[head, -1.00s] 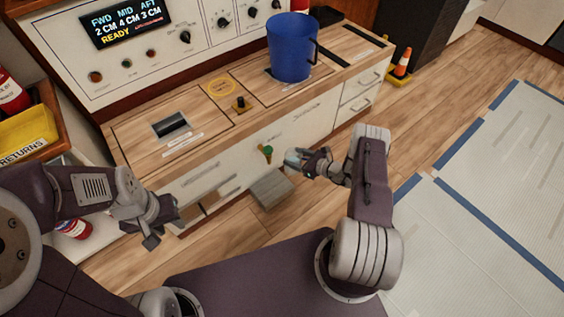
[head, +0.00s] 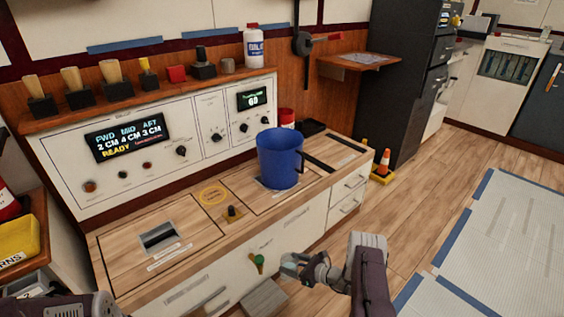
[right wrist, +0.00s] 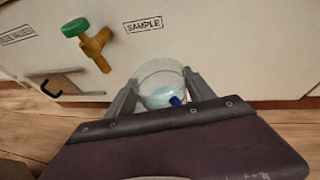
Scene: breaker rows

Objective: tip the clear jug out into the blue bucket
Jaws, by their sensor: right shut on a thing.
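The blue bucket (head: 280,160) stands upright on the wooden counter, its handle toward the right. The clear jug (right wrist: 162,72) is between the fingers of my right gripper (right wrist: 160,90) in the right wrist view. It holds something pale blue, and a small dark blue patch shows at its lower right. My right gripper (head: 296,266) is shut on the jug, in front of the cabinet, lower than the counter top and the bucket. My left gripper is out of view; only part of my left arm shows at the lower left of the head view.
The wooden counter (head: 205,250) has a recessed slot (head: 160,238) and a small knob (head: 232,212). A green-handled brass valve (right wrist: 92,38) sticks out of the cabinet front near my right gripper. A grey step (head: 264,297) sits below. An orange cone (head: 385,162) stands on the floor.

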